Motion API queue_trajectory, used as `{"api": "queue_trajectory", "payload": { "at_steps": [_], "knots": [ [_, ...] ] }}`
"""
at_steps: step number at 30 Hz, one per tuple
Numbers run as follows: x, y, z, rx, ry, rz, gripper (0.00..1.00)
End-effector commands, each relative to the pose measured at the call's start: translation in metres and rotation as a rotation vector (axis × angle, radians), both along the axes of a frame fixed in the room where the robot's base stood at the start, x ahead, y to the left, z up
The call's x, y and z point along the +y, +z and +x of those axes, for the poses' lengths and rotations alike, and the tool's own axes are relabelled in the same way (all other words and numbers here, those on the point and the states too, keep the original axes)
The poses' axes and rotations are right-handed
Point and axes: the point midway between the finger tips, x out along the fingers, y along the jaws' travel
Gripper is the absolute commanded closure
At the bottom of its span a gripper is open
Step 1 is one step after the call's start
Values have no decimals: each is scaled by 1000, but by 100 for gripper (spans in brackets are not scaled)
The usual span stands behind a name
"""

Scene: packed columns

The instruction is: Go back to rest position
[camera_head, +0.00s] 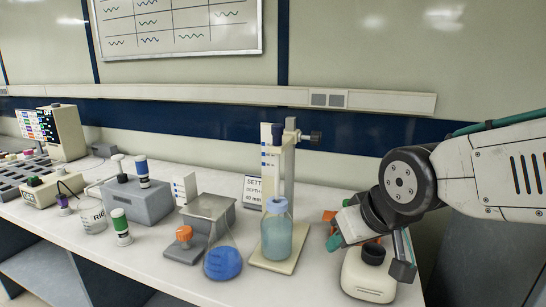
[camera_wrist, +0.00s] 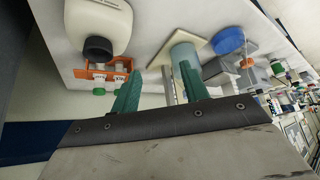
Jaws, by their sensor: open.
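My gripper (camera_head: 366,244) is at the right end of the bench, its arm coming in from the right edge. In the wrist view my gripper (camera_wrist: 160,78) shows two teal fingers spread apart with nothing held between them. In the head view it sits just above and behind a white bottle with a black cap (camera_head: 367,284), partly overlapping it in the picture. Whether it touches anything there cannot be told. The white bottle (camera_wrist: 98,18) also shows in the wrist view, beside an orange rack (camera_wrist: 82,73) holding labelled items.
Left of my gripper, a clear bottle of teal liquid (camera_head: 277,238) stands on a stand with a tall post (camera_head: 289,165). Further left are a flask of blue liquid (camera_head: 222,263), a grey box (camera_head: 139,203) and a device with a screen (camera_head: 66,132). A wall (camera_head: 350,50) rises behind.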

Motion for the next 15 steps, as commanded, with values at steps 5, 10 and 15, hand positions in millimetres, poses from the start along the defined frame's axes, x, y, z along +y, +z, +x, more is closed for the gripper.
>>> {"api": "queue_trajectory", "payload": {
  "at_steps": [5,10,15],
  "knots": [
    [-65,-14,-83,308,-118,-94,55],
    [-106,-11,-149,494,-234,-123,55],
    [-123,-4,-163,476,-315,-100,55]
  ]
}}
